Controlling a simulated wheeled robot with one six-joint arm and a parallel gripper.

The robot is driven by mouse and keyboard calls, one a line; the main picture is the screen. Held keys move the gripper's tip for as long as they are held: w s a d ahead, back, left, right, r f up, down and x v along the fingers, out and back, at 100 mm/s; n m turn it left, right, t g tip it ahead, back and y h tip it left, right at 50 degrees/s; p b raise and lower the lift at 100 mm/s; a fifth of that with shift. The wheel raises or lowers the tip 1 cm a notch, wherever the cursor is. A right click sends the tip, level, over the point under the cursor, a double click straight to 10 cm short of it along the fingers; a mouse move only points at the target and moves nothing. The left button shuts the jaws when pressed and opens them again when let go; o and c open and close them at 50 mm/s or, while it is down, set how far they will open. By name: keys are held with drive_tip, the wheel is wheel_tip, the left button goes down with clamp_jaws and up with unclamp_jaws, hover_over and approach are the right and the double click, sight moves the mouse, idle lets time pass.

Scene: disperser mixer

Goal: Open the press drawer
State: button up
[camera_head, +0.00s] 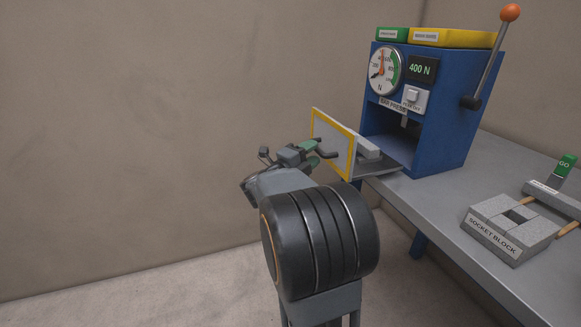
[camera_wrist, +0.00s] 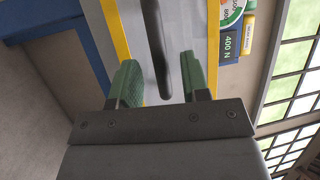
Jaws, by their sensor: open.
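The blue press (camera_head: 440,122) stands on the bench at the right. Its drawer sticks out to the left of the press body. The drawer's front panel (camera_head: 347,160) is pale with a yellow border, and the grey drawer tray (camera_head: 377,169) shows behind it. A dark bar handle (camera_head: 326,151) is on the panel's front. My gripper (camera_head: 312,154) is at the handle. In the wrist view, the handle (camera_wrist: 157,50) lies between the two green fingertips of my open gripper (camera_wrist: 160,82), with a gap on both sides. The panel (camera_wrist: 180,20) is just beyond.
A grey block (camera_head: 367,147) shows behind the drawer front. A socket block (camera_head: 492,245) lies on the bench (camera_head: 425,205) at the right. The press lever (camera_head: 489,62) has an orange knob. Open floor and a bare wall lie to the left.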

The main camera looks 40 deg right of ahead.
drive_tip(key=a+f, duration=0.2)
drive_tip(key=a, duration=0.9)
drive_tip(key=shift+p, duration=0.3)
drive_tip(key=shift+r, duration=0.1)
